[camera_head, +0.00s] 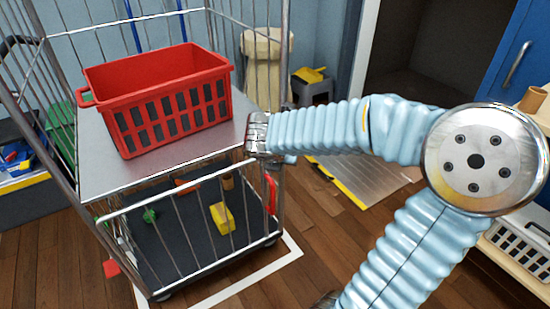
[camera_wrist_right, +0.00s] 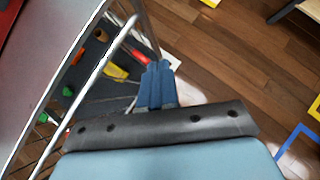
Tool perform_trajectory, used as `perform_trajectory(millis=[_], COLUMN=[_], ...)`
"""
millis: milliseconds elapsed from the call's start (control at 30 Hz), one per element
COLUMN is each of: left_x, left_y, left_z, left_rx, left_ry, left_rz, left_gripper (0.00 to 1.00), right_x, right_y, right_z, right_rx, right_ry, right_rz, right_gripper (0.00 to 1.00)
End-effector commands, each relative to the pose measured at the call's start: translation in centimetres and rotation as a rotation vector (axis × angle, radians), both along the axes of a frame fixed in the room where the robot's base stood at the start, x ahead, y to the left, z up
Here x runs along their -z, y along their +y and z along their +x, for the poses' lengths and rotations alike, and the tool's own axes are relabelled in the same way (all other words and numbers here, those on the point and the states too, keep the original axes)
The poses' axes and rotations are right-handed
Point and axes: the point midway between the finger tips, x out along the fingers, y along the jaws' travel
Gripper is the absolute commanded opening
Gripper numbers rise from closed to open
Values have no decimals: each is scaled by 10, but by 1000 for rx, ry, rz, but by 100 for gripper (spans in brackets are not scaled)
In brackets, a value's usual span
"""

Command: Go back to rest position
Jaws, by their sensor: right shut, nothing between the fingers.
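My right arm comes in from the right in the head view. Its metal hand end (camera_head: 257,133) is at the right front corner of the cart's grey shelf (camera_head: 115,178). In the right wrist view the blue fingers of my right gripper (camera_wrist_right: 157,68) are together, with nothing between them. They are beside the cart's metal rail, above the floor. I cannot tell from these views whether they touch the cart. My left gripper is in neither view.
A red basket (camera_head: 160,95) stands on the shelf of the wire cart. A yellow block (camera_head: 222,218) and other small items lie on the cart's lower deck. A red piece (camera_head: 271,193) is at the cart's right side. Wooden floor (camera_head: 290,285) is open in front.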

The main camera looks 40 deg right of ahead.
Motion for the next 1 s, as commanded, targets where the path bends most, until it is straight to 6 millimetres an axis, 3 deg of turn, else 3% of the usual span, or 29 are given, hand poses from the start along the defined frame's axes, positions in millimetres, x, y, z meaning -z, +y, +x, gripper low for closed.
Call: perform_trajectory(millis=[367, 467, 533, 667, 767, 867, 1000], left_x=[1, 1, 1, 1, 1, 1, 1], left_y=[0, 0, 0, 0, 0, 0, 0], left_z=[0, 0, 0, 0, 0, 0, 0], left_rx=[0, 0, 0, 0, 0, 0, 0], left_ry=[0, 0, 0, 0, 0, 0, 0], left_rz=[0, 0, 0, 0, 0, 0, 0], left_gripper=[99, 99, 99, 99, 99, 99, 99], right_x=[-12, -8, 7, 66, 132, 197, 278], right_y=[3, 5, 15, 61, 117, 178, 254], right_z=[-11, -9, -4, 10, 13, 4, -24], right_rx=[-1, 2, 13, 99, 279, 580, 1195], right_ry=[0, 1, 1, 3, 19, 49, 82], right_rz=[0, 14, 64, 286, 548, 809, 1062], right_gripper=[0, 0, 0, 0, 0, 0, 0])
